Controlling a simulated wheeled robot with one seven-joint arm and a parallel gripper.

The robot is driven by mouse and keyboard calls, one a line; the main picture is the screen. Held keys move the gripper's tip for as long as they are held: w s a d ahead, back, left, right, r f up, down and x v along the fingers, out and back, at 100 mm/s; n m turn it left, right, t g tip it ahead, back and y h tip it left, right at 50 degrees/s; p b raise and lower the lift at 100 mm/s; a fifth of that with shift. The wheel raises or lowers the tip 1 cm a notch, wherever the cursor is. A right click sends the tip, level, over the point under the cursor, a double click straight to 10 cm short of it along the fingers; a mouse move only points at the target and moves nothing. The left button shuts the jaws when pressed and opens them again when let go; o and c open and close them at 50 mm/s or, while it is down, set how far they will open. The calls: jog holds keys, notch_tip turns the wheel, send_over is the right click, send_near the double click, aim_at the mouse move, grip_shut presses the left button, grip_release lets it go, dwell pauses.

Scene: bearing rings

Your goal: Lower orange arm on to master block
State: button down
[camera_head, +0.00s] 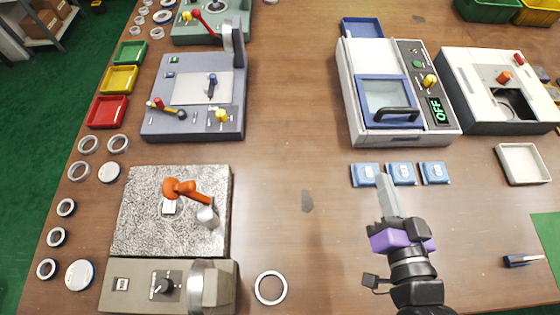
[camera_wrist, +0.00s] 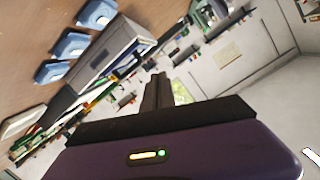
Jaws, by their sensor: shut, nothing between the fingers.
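The orange arm (camera_head: 190,190) extends left from a silver-white post (camera_head: 207,215) on a speckled grey stone plate (camera_head: 135,225), at the left in the head view. Its rounded orange end is over a small pale block (camera_head: 169,208), apparently the master block, which it partly covers. I cannot tell whether the end touches the block. My gripper (camera_head: 386,182) is shut and empty, at the right of the table, far from the orange arm and just below the blue packets. In the wrist view, my closed fingers (camera_wrist: 157,88) point away from the table; the orange arm is not in that view.
A beige unit with a dial (camera_head: 125,285) adjoins the plate's front. Loose rings (camera_head: 270,287) lie around it. Blue packets (camera_head: 365,174) and a white machine (camera_head: 360,125) stand beyond my gripper.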

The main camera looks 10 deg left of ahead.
jog(key=w+a+r+g+y, duration=0.2)
jog(key=w+a+g+y, duration=0.15)
jog(key=a, duration=0.45)
jog(key=w+a+r+g+y, duration=0.25)
jog(key=w+a+y, duration=0.2)
jog(key=a, duration=0.35)
jog(key=s+a+r+n+g, duration=0.1)
jog(key=s+a+n+g, duration=0.1)
jog(key=s+g, duration=0.3)
jog(key=s+a+r+n+g+b, duration=0.1)
jog(key=s+a+r+n+g, duration=0.1)
jog(key=s+g, duration=0.4)
jog(key=shift+s+a+n+g+y, duration=0.35)
jog(key=shift+a+n+g, duration=0.2)
jog(key=shift+g, duration=0.25)
jog(key=shift+f, duration=0.1)
send_near(194, 184)
jog(key=x, duration=0.7)
